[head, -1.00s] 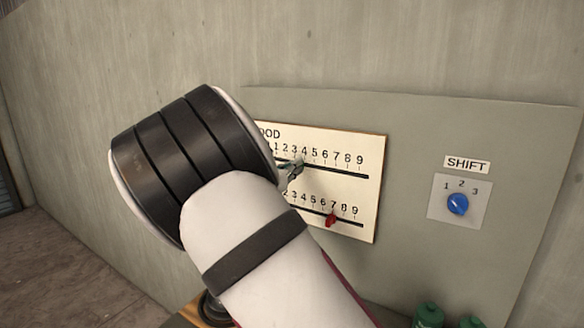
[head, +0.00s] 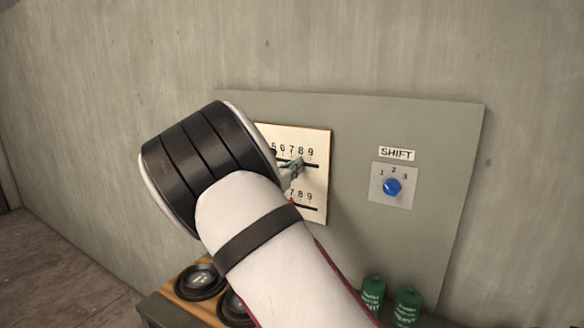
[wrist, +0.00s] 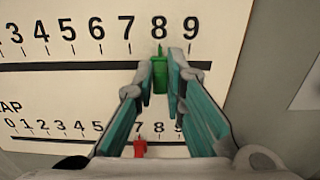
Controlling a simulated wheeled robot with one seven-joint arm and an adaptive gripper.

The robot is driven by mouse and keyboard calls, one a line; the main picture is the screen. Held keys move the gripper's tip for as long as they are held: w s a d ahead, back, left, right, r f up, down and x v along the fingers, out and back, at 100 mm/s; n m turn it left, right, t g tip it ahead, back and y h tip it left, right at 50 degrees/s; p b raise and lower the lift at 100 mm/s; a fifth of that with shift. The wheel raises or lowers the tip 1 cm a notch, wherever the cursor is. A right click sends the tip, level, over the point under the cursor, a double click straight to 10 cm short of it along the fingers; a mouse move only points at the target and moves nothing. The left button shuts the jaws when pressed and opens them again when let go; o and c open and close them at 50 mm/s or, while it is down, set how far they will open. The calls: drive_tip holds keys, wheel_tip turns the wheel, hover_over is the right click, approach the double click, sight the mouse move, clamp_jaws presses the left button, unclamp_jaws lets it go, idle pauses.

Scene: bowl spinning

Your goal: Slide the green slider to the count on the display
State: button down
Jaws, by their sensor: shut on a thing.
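The green slider (wrist: 160,72) sits on the upper slot of the white scale board (wrist: 80,90), its pointer at the 8 mark in the wrist view. My gripper (wrist: 168,80) is shut on it, one finger on each side. In the head view my gripper (head: 295,168) is at the upper scale, and my arm hides the board's left part. I cannot see any count display in these frames.
A red slider (wrist: 140,148) sits on the lower scale near 7, below my gripper. A blue SHIFT knob (head: 392,187) is on the panel to the right. Green canisters (head: 406,305) stand at the lower right, and dark round things (head: 200,282) lie on a wooden surface.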

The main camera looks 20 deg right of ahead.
drive_tip(key=shift+r, duration=0.1)
drive_tip(key=c, duration=1.6)
unclamp_jaws()
drive_tip(key=shift+c, duration=0.2)
drive_tip(key=v, duration=1.2)
